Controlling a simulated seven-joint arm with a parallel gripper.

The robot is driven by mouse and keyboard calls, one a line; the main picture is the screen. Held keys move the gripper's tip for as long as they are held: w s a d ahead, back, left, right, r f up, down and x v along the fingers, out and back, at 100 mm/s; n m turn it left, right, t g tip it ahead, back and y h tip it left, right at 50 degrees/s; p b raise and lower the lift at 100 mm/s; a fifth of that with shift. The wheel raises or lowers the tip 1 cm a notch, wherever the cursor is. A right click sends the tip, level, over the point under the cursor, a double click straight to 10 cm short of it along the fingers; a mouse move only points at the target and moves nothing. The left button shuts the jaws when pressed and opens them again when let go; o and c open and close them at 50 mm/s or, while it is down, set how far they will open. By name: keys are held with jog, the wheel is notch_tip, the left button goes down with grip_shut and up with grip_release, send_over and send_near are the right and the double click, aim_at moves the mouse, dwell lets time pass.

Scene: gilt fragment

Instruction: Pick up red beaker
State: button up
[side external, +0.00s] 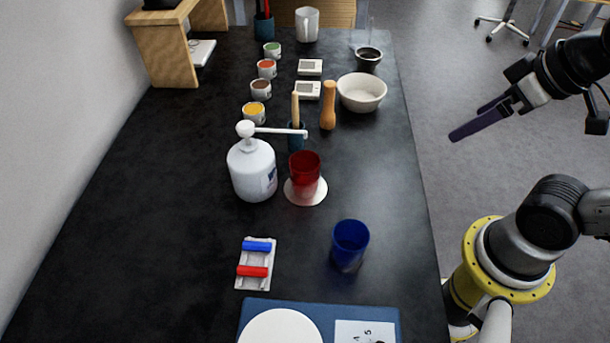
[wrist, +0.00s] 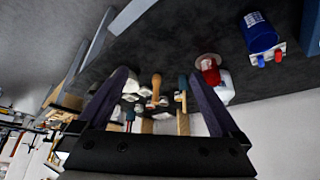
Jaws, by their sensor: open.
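The red beaker (side external: 305,174) is a translucent red cup standing upright on a round white disc (side external: 304,194) on the black table. In the wrist view the red beaker (wrist: 211,74) shows at the upper right, beyond the fingers. My gripper (side external: 478,118) is open and empty, raised off the table's right edge, well to the right of the beaker. In the wrist view my gripper (wrist: 163,90) has its two dark fingers spread wide, with nothing between them close by.
A white pump bottle (side external: 253,170) stands just left of the beaker, its spout reaching over behind it. A blue cup (side external: 349,246) stands nearer, to the right. Behind are a dark holder with a tool (side external: 296,133), a wooden pestle (side external: 328,105) and a white bowl (side external: 361,92). The table's left side is clear.

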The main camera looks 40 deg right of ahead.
jog(key=w+a+r+t+y, duration=0.1)
jog(key=w+a+t, duration=0.1)
jog(key=w+t, duration=0.3)
jog(key=w+a+r+t+y, duration=0.1)
jog(key=w+a+t, duration=0.1)
jog(key=w, duration=0.6)
jog(key=n+y, duration=0.3)
jog(key=n, duration=0.2)
send_near(293, 160)
jog(key=shift+x, duration=3.6)
jog(key=c, duration=1.5)
